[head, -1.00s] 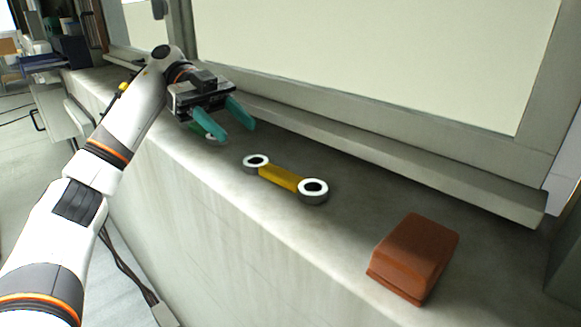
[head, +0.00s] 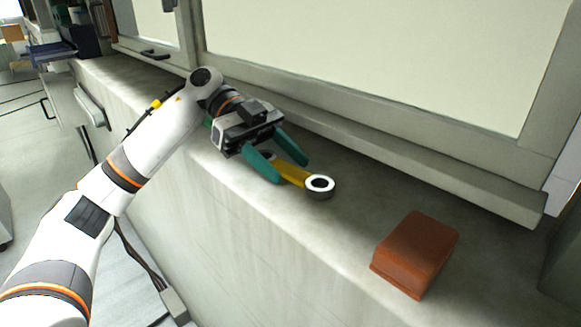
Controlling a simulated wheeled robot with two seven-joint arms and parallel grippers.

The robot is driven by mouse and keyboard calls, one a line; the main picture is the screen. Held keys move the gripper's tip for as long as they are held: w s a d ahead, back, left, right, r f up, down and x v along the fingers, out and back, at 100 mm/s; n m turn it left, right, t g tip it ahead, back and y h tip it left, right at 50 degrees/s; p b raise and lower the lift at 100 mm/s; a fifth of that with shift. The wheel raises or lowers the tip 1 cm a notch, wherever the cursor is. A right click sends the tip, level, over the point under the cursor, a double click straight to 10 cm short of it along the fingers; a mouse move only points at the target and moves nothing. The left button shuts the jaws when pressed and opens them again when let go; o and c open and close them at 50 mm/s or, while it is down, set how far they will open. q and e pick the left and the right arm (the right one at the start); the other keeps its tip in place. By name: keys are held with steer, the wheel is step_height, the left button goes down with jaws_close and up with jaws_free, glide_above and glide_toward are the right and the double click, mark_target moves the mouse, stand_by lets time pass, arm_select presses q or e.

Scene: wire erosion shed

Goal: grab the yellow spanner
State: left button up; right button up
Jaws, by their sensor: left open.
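The yellow spanner (head: 296,174) lies on the grey stone ledge. Its near ring end (head: 319,184), pale metal with a dark hole, shows fully. Its far ring end is mostly hidden by my left gripper. My left gripper (head: 292,172) has teal fingers, spread apart, one on each side of the spanner's far part in the picture. I cannot tell how high the fingers are above the ledge or whether they touch the spanner. My right gripper does not show.
A reddish-brown block (head: 416,252) sits on the ledge (head: 345,235) to the right of the spanner. A window frame with a protruding sill (head: 420,170) runs along the back of the ledge. The ledge between spanner and block is clear. Something green is partly hidden behind my left wrist.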

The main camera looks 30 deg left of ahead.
arm_select(q)
steer(key=shift+c, duration=0.2)
jaws_close()
